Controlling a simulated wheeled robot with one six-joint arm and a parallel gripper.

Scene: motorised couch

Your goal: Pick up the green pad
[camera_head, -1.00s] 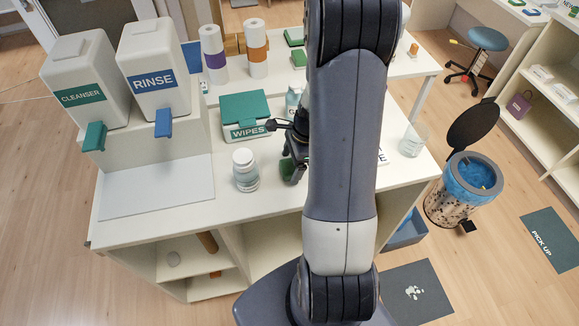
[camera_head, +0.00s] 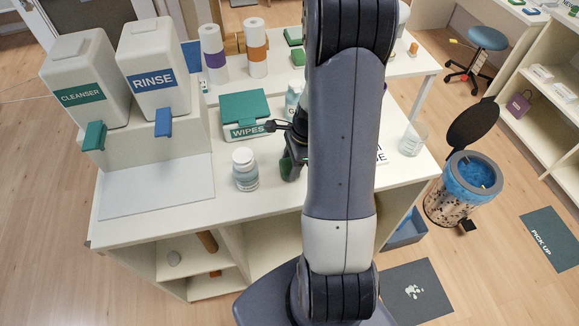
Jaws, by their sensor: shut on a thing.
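My gripper (camera_head: 293,161) is at the middle of the white counter, just left of my arm, and mostly hidden behind it. It points down and is shut on the green pad (camera_head: 286,167), of which only a small dark green part shows between the fingers. The rest of the pad is hidden by the fingers and my arm. I cannot tell whether the pad touches the counter.
A clear jar with a white lid (camera_head: 245,169) stands close left of the gripper. A green WIPES box (camera_head: 245,114) is behind it. CLEANSER (camera_head: 84,84) and RINSE (camera_head: 155,70) dispensers stand left. A clear cup (camera_head: 413,139) is near the right edge.

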